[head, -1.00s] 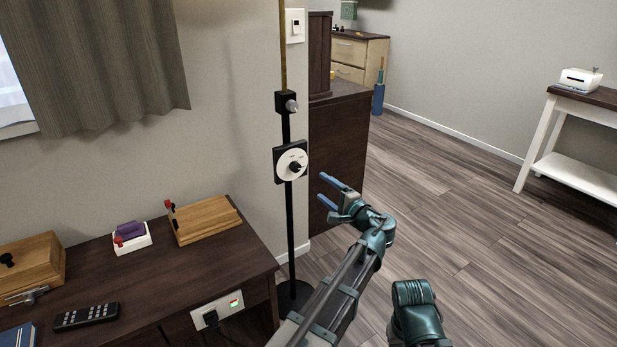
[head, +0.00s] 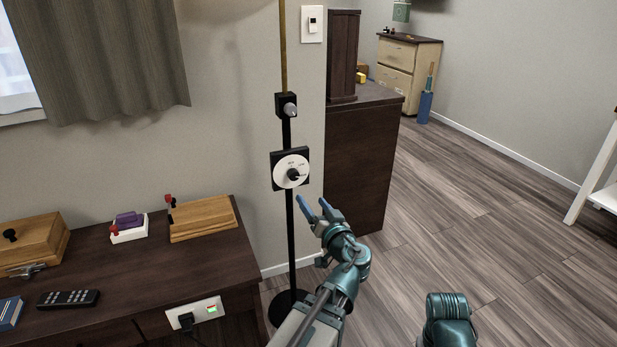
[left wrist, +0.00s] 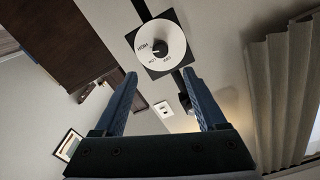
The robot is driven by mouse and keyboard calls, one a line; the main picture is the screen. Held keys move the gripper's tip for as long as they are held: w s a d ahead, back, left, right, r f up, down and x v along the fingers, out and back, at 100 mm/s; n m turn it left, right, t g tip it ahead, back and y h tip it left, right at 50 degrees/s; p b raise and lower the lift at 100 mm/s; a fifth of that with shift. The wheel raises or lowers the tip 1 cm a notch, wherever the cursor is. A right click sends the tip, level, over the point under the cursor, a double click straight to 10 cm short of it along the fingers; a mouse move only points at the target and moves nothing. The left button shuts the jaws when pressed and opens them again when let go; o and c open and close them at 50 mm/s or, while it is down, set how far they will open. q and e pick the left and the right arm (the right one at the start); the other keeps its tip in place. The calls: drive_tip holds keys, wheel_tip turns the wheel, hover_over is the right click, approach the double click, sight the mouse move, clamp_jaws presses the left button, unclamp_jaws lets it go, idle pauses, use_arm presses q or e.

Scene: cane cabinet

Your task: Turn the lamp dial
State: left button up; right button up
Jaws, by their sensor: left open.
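The lamp dial (head: 291,171) is a white round plate with a black knob on a black square, fixed to a thin black lamp pole (head: 290,235). A smaller black box with a grey knob (head: 289,108) sits above it on the pole. My left gripper (head: 312,203) is open and empty, just below and to the right of the dial, apart from it. In the left wrist view the dial (left wrist: 158,45) is ahead at the top, beyond the two blue fingers (left wrist: 158,85), with marked lettering around its knob. My right gripper is out of view.
A dark desk (head: 200,262) at left holds a wooden box (head: 32,240), a remote (head: 68,299) and small switches. A dark cabinet (head: 362,165) stands behind the pole at right. The wooden floor (head: 480,230) is open to the right.

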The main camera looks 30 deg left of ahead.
sight(295, 177)
use_arm(q)
drive_tip(key=shift+n, duration=0.3)
drive_tip(key=x, duration=1.3)
drive_tip(key=shift+w+a, duration=0.25)
